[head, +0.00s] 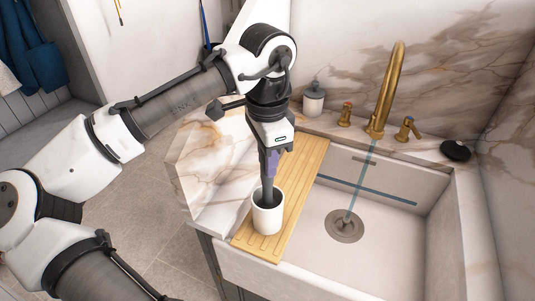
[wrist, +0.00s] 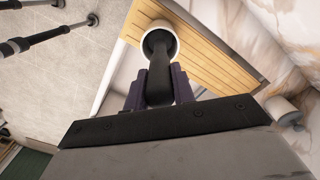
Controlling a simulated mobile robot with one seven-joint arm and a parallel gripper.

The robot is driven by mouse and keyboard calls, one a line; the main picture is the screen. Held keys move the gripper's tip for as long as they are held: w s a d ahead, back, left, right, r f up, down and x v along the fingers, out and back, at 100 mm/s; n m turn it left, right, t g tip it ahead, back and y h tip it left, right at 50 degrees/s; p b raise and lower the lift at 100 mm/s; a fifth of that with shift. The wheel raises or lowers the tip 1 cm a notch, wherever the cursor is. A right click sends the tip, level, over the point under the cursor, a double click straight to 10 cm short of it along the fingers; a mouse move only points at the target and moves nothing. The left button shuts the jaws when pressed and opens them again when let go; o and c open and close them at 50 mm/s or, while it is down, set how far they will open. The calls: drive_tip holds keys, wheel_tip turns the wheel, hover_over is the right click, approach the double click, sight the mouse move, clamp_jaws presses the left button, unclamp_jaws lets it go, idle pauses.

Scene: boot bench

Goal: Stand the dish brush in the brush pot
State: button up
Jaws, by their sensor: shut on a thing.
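The dish brush is dark, and in the head view its lower part (head: 268,188) shows below my gripper. My gripper (head: 269,170) is shut on the brush and points down above the brush pot. The white, round brush pot (head: 267,217) stands upright on a wooden board (head: 309,165). The brush's lower end goes in at the pot's mouth. In the wrist view the brush (wrist: 159,68) runs from between my purple-sided fingers (wrist: 158,92) to the white pot (wrist: 172,28). How deep it reaches, and whether it touches the bottom, is hidden.
The pale sink (head: 400,240) lies right of the board, with a bluish stream falling from the brass tap (head: 385,90). A soap bottle (head: 313,101) stands behind the board. A black round thing (head: 455,150) lies at the right. The marble counter (head: 205,160) left of the board is bare.

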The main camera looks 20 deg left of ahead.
drive_tip(key=shift+f, duration=0.9)
drive_tip(key=o, duration=1.1)
drive_tip(key=shift+c, duration=0.2)
drive_tip(key=shift+r, duration=0.1)
wheel_tip(320, 180, up, 14)
drive_tip(key=shift+f, duration=0.15)
drive_tip(key=shift+f, duration=0.1)
